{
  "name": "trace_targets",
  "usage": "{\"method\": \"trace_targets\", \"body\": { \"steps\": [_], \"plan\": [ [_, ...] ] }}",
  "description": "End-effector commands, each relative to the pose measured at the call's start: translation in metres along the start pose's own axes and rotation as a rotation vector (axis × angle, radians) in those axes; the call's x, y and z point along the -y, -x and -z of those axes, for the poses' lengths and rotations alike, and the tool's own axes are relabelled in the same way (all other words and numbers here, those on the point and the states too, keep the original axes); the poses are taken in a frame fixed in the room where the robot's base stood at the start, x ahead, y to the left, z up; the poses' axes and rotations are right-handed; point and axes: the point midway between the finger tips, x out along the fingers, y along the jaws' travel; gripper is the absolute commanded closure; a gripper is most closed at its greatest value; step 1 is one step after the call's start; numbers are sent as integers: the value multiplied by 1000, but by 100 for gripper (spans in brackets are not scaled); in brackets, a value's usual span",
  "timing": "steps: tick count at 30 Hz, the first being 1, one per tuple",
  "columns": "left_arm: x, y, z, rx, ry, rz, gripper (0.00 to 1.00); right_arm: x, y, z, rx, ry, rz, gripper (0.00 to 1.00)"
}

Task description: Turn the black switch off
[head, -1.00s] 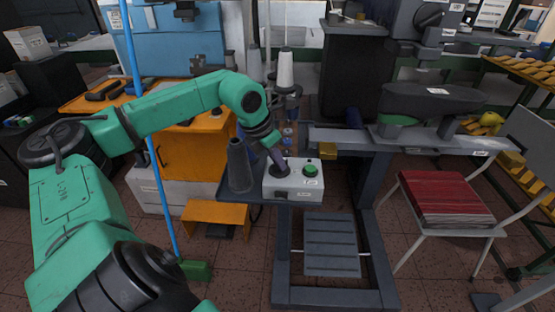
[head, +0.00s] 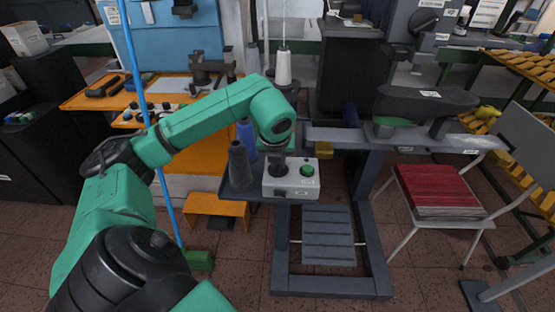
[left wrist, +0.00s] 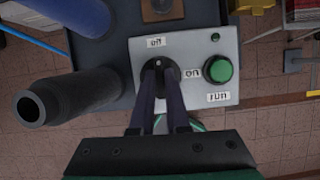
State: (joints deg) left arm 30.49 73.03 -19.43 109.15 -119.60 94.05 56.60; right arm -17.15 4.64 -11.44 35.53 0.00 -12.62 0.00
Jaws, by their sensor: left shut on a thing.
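A light grey control box (head: 290,191) stands on the dark shelf of the machine. In the left wrist view the box (left wrist: 205,52) carries the black switch (left wrist: 159,68), a round green button (left wrist: 218,68) and small white labels reading off, on and run. My left gripper (left wrist: 160,77) points down at the switch, one finger on each side of its knob, shut on it. In the head view my left gripper (head: 276,155) hides most of the switch. The knob's pointing direction is hard to tell between the fingers. My right gripper is not in view.
A dark grey cone (head: 240,168) and a blue cone (head: 246,136) stand left of the box. A grey machine arm (head: 400,139) runs to the right. A chair with a red stack (head: 440,190) stands at right. A blue pole (head: 140,75) rises at left.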

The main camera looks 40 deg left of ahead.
Motion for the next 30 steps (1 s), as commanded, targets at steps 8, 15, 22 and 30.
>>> {"method": "trace_targets", "body": {
  "steps": [8, 15, 22, 30],
  "plan": [
    [0, 2, -2, 7, 50, -17, 100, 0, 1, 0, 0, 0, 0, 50],
    [0, 1, -2, 6, 54, -19, 100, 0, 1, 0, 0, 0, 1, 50],
    [0, 1, -2, 5, 52, -19, 56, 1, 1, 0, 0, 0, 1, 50],
    [0, 0, -1, 2, 50, -20, 56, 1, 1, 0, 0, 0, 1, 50]
  ]
}}
